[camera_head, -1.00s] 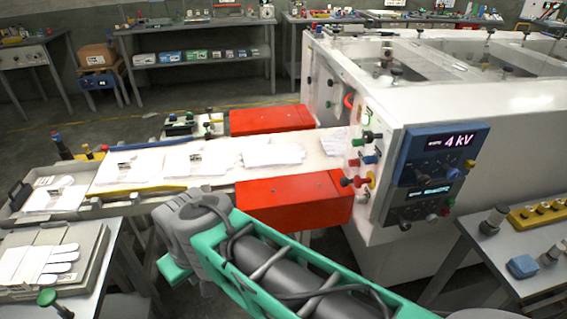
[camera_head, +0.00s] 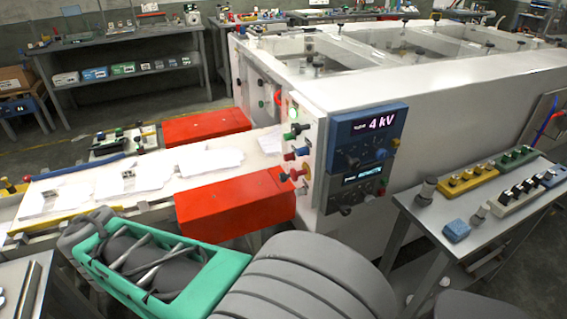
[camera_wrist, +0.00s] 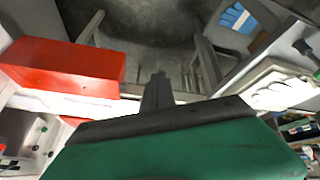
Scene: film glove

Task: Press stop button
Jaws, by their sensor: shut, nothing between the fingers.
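A white machine (camera_head: 470,95) carries a column of coloured buttons and knobs at its front corner. No label shows which is the stop button. A blue control panel (camera_head: 366,140) beside them reads 4 kV. My gripper (camera_wrist: 157,92) is shut and empty in the wrist view, apart from the buttons. In the head view its fingers are not visible; my green and grey arm fills the lower part.
A red box (camera_head: 235,205) stands beside the conveyor (camera_head: 70,185) with white gloves, just left of the buttons; a second red box (camera_head: 206,126) is behind. The red box also shows in the wrist view (camera_wrist: 62,68). A side table (camera_head: 415,208) with button strips stands right.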

